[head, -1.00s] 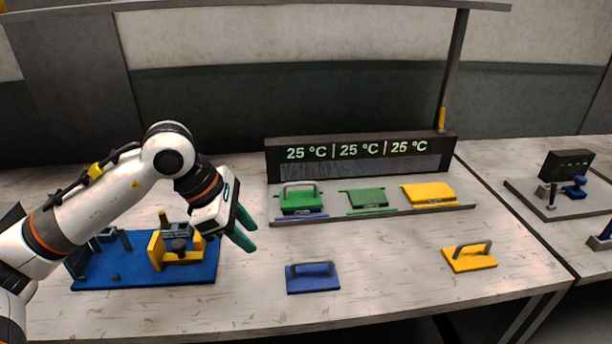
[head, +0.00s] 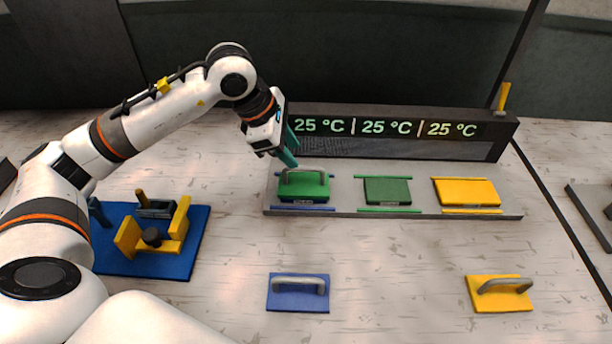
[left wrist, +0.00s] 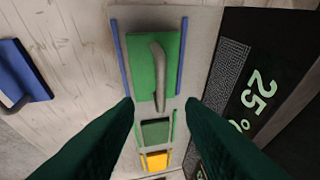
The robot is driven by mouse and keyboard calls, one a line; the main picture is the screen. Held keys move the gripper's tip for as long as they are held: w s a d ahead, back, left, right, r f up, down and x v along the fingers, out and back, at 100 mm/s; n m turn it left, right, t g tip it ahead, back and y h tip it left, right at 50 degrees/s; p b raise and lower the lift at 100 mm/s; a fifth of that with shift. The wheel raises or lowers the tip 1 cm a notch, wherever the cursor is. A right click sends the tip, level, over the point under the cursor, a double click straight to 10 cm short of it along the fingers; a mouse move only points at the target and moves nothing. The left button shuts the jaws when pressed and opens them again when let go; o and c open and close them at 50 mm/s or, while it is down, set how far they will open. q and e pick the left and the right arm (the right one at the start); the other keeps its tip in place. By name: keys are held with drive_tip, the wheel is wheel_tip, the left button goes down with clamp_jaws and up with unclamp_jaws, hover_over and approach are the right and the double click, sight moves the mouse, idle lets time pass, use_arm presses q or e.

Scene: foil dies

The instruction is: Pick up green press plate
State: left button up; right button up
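The green press plate (head: 303,189) with a grey arched handle sits on the left place of the grey heating station, between blue rails. It also shows in the left wrist view (left wrist: 145,72), its handle running lengthwise between my fingers. My left gripper (head: 290,157) is above and just behind the plate in the head view. In the left wrist view its two dark green fingers (left wrist: 160,108) are spread wide with nothing between them. The gripper is apart from the handle. My right gripper is not in view.
A flat green block (head: 387,190) and a yellow block (head: 466,192) lie on the station's other places. The temperature display (head: 400,130) stands behind. A blue plate (head: 298,293) and a yellow plate (head: 499,294) with handles lie in front. A blue fixture (head: 150,240) is at left.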

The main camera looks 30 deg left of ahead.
sight(306, 169)
use_arm(q)
drive_tip(key=x, duration=0.3)
drive_tip(key=shift+w, duration=0.2)
drive_tip(key=p+x, duration=0.2)
drive_tip(key=x, duration=0.2)
drive_tip(key=shift+w+d+f, duration=0.15)
drive_tip(key=shift+f, duration=0.3)
drive_tip(key=shift+r, duration=0.15)
clamp_jaws()
